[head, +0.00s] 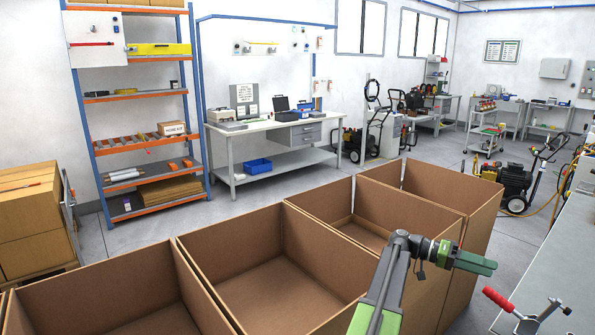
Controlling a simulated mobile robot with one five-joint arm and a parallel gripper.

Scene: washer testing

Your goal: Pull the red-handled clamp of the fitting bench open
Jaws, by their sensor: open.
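The red-handled clamp (502,302) is at the lower right of the head view, on the near left part of the grey fitting bench (570,255). Its red handle points up and to the left, over the bench's edge, and its metal body is partly cut off by the bottom of the picture. My gripper (490,266) is above and slightly left of the handle in the picture, pointing right. Its green fingers are open, with nothing seen between them. They appear apart from the handle; the distance in depth is hard to judge.
Large open cardboard boxes (282,262) stand in a row left of the bench and under my arm. A pressure washer (515,185) stands on the floor beyond. A workbench (270,127) and an orange-and-blue shelf rack (140,142) line the back wall.

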